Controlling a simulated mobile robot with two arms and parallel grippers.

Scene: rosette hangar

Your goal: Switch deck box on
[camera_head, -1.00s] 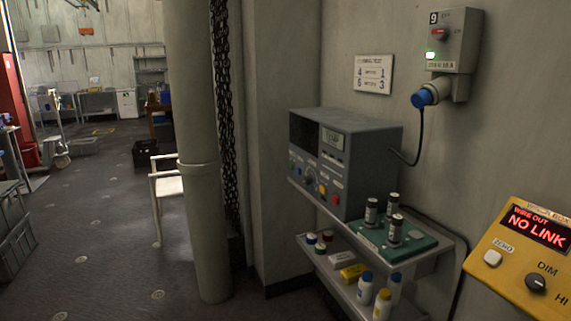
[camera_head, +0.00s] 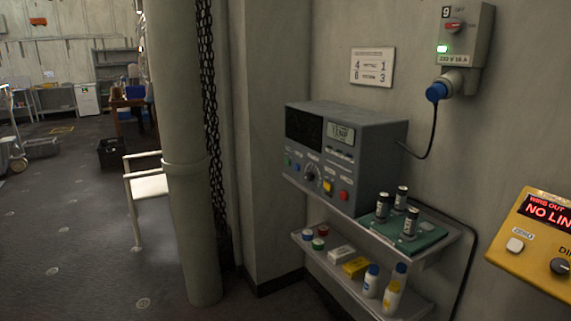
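A grey instrument box (camera_head: 375,150) stands on the upper wall shelf. The display text is too small to read surely. I cannot tell whether this is the deck box; no such name is legible on it. A black cable runs from behind it to a blue plug (camera_head: 437,92) in wall switch unit 9 (camera_head: 478,40). Neither gripper is in view.
A yellow box (camera_head: 525,260) with red text reading "WIRE OUT" is cut off at right. A green tray (camera_head: 425,242) with several dark cylinders shares the upper shelf. Bottles and small boxes stand on the lower shelf (camera_head: 335,268).

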